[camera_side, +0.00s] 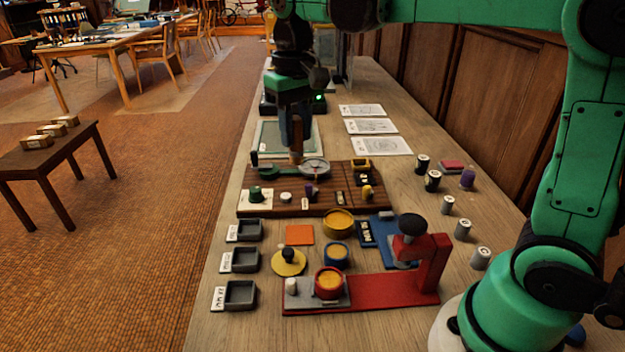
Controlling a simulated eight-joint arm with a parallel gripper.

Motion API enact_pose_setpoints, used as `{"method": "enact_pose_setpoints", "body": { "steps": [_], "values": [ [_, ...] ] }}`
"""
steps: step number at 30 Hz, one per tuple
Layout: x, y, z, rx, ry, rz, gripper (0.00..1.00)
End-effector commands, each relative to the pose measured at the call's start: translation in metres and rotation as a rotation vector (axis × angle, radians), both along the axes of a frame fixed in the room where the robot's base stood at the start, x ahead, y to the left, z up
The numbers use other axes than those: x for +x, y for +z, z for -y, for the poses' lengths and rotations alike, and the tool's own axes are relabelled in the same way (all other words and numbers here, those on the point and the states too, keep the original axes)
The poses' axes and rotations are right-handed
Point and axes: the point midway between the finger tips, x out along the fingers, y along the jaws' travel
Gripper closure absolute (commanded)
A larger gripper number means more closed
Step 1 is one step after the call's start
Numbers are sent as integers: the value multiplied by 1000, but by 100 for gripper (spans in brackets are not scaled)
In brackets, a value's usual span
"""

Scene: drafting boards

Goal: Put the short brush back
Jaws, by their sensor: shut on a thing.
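My gripper (296,148) points straight down over the back edge of the brown wooden board (265,208). It is shut on a small tan piece, which looks like the short brush (296,158); the fingers hide most of it. Its lower end is close to the board's back edge, just left of a round grey-green dish (314,167). I cannot tell whether it touches the board. On the board are a green knob (256,193), a white round piece (286,197), a purple piece (310,191) and a yellow-topped piece (367,192).
A red stand (428,270) with a black knob fills the front right. Three dark trays (240,294) line the left edge. Round tubs (338,222) stand in front of the board. Several small jars (432,181) stand at right. Paper sheets (380,146) lie behind.

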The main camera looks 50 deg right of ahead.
Motion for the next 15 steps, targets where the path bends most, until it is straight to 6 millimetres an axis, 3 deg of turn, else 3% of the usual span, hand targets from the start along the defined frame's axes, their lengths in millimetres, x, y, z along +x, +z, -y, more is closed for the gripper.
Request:
{"method": "enact_pose_setpoints", "body": {
  "steps": [9, 15],
  "values": [
    [0, -80, 0, 0, 0, 0, 100],
    [0, -112, 0, 0, 0, 0, 100]
  ]
}}
